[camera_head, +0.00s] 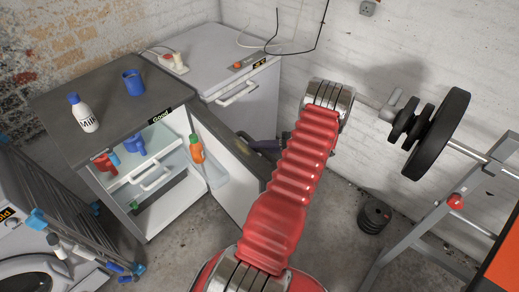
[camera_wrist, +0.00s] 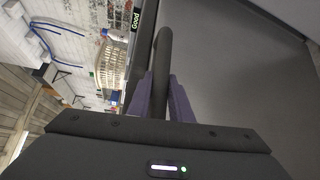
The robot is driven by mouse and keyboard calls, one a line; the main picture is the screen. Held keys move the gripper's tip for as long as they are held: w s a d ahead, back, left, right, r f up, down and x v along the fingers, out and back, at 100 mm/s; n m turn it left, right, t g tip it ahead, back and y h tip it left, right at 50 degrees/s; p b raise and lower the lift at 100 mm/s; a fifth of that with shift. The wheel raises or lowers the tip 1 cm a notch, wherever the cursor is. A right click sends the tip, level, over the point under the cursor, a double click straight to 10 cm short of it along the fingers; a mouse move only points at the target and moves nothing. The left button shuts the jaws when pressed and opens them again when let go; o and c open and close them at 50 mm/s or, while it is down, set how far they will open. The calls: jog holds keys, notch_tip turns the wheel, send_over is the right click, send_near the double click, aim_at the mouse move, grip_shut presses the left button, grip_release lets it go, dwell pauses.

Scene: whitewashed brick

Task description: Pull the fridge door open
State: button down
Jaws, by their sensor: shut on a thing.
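The fridge (camera_head: 100,100) has a dark top with a "Good" label and stands at the left in the head view. Its door (camera_head: 232,172) is swung well open to the right, showing its white inner side and the lit shelves. In the wrist view the grey outer face of the door (camera_wrist: 225,70) fills the right side. My gripper (camera_wrist: 167,98) has its purple fingers shut on the dark bar handle (camera_wrist: 163,50). In the head view the door and my red arm mostly hide the gripper and the handle.
A milk bottle (camera_head: 83,113) and a blue mug (camera_head: 133,82) stand on the fridge top. An orange bottle (camera_head: 196,149) sits inside the door. A white chest unit (camera_head: 240,95) is behind; a barbell rack (camera_head: 405,215) stands right. A drying rack (camera_head: 75,215) is at left.

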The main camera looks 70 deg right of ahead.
jog(key=shift+s+f, duration=0.25)
jog(key=c, duration=1.9)
grip_release()
jog(key=shift+o, duration=1.4)
jog(key=shift+r, duration=0.1)
jog(key=v, duration=1.3)
jog(key=shift+s+d, duration=0.25)
jog(key=shift+s, duration=0.1)
